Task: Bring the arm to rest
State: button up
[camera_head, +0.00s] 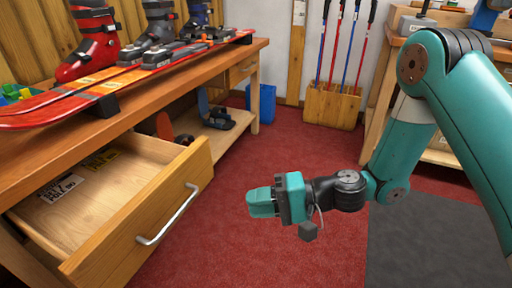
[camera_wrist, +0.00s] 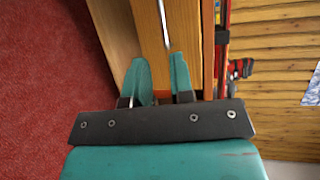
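My arm, teal with dark joints, reaches in from the right in the head view. My gripper (camera_head: 250,203) is held out level over the red floor, to the right of an open drawer. Its two teal fingers stand apart with nothing between them, as the wrist view (camera_wrist: 159,62) shows. The drawer's metal handle (camera_head: 169,216) is apart from the fingertips, to their left in the head view. In the wrist view the handle (camera_wrist: 164,22) appears beyond the finger gap.
The pulled-out drawer (camera_head: 150,228) juts from the wooden bench (camera_head: 150,100), with labels inside. Red skis (camera_head: 75,98) and boots lie on top. A blue bin (camera_head: 262,102) and a wooden pole box (camera_head: 332,106) stand behind. The red floor around the gripper is clear.

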jog(key=s+d+r+n+h, duration=0.8)
jog(key=s+d+r+h, duration=0.4)
jog(key=s+d+r, duration=0.3)
notch_tip(320, 180, up, 33)
jog(key=a+p, duration=0.1)
jog(key=p, duration=3.2)
jog(key=shift+s+a+f, duration=0.2)
